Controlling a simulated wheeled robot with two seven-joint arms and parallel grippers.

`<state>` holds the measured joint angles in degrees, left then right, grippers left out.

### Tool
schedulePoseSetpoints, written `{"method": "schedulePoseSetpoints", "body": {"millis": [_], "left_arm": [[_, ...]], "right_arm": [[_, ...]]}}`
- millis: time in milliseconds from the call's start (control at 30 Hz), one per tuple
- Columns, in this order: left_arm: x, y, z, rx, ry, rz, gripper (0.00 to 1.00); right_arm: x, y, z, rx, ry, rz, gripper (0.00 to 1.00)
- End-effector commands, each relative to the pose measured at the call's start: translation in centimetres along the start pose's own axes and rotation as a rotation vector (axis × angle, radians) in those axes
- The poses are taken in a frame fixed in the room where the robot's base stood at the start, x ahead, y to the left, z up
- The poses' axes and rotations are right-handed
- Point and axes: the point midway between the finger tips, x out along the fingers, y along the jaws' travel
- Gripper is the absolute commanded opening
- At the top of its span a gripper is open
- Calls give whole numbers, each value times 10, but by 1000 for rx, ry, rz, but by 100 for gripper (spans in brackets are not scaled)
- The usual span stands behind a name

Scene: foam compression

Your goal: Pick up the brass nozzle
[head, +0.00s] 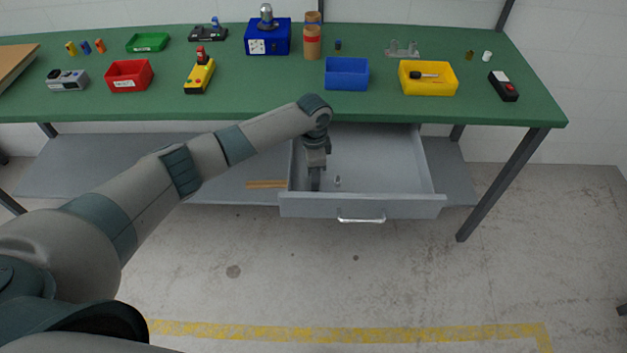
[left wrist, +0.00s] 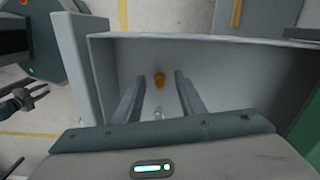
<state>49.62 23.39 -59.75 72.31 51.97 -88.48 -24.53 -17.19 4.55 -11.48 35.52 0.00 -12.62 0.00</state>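A brass-coloured piece, which looks like the brass nozzle (left wrist: 159,80), lies on the floor of the open grey drawer (left wrist: 250,75) in the left wrist view. In the head view I cannot make it out; my left gripper (head: 315,182) reaches down into the drawer's left part there and may hide it. In the left wrist view the left gripper's fingers (left wrist: 160,77) are apart, with the brass piece showing between them and nothing held. A dark, gripper-like part of mine at the left edge of that view may be my right gripper (left wrist: 20,98); its fingers are unclear.
A small clear or grey piece (head: 338,181) lies in the drawer near the gripper. The drawer's walls and front (head: 410,207) stand close around the left gripper. The green bench top (head: 280,95) above holds bins and tools, including a blue bin (head: 346,75).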

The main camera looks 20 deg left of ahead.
Motion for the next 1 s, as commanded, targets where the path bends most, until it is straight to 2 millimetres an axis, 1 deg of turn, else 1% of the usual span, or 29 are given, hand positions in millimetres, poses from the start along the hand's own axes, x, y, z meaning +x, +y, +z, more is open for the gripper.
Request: {"method": "schedulePoseSetpoints", "body": {"millis": [167, 200, 267, 300, 333, 633, 767, 867, 1000], "left_arm": [[0, 0, 0, 0, 0, 0, 37], [0, 0, 0, 0, 0, 0, 27], [0, 0, 0, 0, 0, 0, 13], [0, 0, 0, 0, 0, 0, 3], [0, 0, 0, 0, 0, 0, 0], [-1, 0, 0, 0, 1, -1, 0], [-4, -1, 0, 0, 2, -1, 0], [-10, -1, -1, 1, 2, -2, 0], [-27, -1, -1, 1, 4, -3, 0]], "right_arm": [[0, 0, 0, 0, 0, 0, 31], [0, 0, 0, 0, 0, 0, 31], [0, 0, 0, 0, 0, 0, 31], [0, 0, 0, 0, 0, 0, 31], [0, 0, 0, 0, 0, 0, 31], [0, 0, 0, 0, 0, 0, 31], [2, 0, 0, 0, 0, 0, 31], [5, 0, 0, 0, 0, 1, 31], [13, 0, 1, 0, 1, 1, 31]]}}
